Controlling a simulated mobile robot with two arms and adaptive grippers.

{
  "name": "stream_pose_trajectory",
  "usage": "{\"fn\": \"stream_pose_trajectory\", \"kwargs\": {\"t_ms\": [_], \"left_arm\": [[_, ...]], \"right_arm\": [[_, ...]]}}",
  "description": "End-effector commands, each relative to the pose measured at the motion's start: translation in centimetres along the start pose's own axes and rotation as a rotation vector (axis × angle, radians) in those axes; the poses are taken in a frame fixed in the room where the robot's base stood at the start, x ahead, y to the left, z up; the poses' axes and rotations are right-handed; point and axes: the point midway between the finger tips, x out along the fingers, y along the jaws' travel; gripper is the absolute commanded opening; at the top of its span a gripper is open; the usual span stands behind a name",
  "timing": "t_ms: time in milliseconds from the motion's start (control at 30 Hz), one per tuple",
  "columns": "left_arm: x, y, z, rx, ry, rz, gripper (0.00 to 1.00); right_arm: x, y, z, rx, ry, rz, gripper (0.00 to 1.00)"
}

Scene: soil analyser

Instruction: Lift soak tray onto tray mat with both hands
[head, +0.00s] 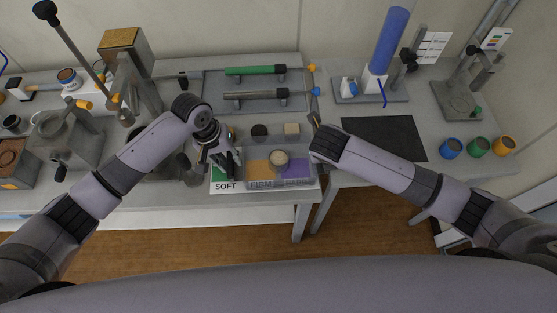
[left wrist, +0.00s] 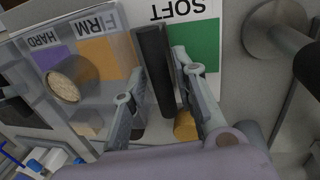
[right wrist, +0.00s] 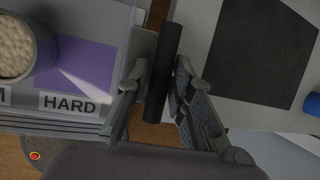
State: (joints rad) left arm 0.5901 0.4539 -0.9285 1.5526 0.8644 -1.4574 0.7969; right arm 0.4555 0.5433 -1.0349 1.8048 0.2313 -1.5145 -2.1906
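The soak tray (head: 280,184) is a clear, shallow tray with a dark bar handle at each end. It lies over the orange and purple fields of a board marked SOFT, FIRM and HARD; I cannot tell whether it touches the board. A round cup of pale grains (head: 279,159) stands in it. My left gripper (left wrist: 158,70) has its fingers closed around the left bar handle (left wrist: 152,50). My right gripper (right wrist: 163,75) has its fingers closed around the right bar handle (right wrist: 166,50). The tray mat (head: 383,138) is the black rectangle to the right, bare.
The SOFT end of the board (head: 226,186) shows left of the tray. A dark puck (head: 259,130) and a beige block (head: 292,129) lie behind it. A stand with a blue cylinder (head: 390,40) is behind the mat. Several coloured cups (head: 479,146) stand right of the mat.

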Motion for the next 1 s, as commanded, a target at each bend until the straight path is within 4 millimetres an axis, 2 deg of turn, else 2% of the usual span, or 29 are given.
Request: {"fn": "stream_pose_trajectory", "kwargs": {"t_ms": [200, 500, 833, 900, 1000], "left_arm": [[1.01, -0.05, -0.02, 0.0, 0.001, -0.001, 0.26], [1.1, -0.06, -0.01, 0.0, 0.001, -0.001, 0.26], [1.07, -0.05, -0.01, 0.0, 0.001, -0.001, 0.05], [1.07, -0.05, -0.01, 0.0, 0.001, -0.001, 0.0], [1.06, -0.05, -0.02, 0.0, 0.001, -0.001, 0.0]], "right_arm": [[1.03, -0.05, 0.0, 0.0, 0.0, -0.001, 0.21], [1.12, -0.03, 0.0, -0.001, -0.001, -0.001, 0.21], [1.09, -0.03, 0.0, 0.0, 0.0, 0.0, 0.0], [1.09, -0.03, 0.0, -0.001, 0.0, 0.0, 0.0], [1.09, -0.02, 0.0, -0.001, -0.001, 0.0, 0.0]]}}
